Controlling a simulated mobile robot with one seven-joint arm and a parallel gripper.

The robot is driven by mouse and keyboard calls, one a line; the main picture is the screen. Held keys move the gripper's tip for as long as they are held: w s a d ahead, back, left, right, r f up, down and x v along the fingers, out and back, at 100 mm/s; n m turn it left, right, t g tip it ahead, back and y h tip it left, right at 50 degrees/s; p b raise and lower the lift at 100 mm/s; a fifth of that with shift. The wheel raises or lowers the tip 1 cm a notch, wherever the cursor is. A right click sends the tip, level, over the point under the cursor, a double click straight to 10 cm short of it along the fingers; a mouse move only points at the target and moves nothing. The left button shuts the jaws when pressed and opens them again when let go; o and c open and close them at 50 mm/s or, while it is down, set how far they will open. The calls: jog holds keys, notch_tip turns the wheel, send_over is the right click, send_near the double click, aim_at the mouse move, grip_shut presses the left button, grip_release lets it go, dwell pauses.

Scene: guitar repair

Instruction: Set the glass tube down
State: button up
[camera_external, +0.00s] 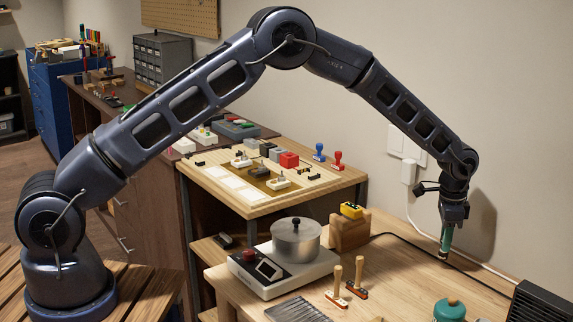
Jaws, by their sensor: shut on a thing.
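My gripper (447,228) hangs pointing down at the right, near the wall. It is shut on a slim teal-green tube (446,242), which I take to be the glass tube. The tube is held upright. Its lower end is close to the wooden worktop (410,262); I cannot tell if it touches. The upper part of the tube is hidden by the gripper.
A scale-like device with a metal pot (296,240) stands left of the gripper. A wooden block with a yellow item (351,210), two wooden-handled tools (358,275), a teal jar (449,310) and a black vented box (540,302) are nearby. A cable crosses the worktop behind.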

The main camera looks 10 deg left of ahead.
jog(key=shift+f, duration=1.45)
jog(key=shift+f, duration=0.15)
jog(key=o, duration=0.8)
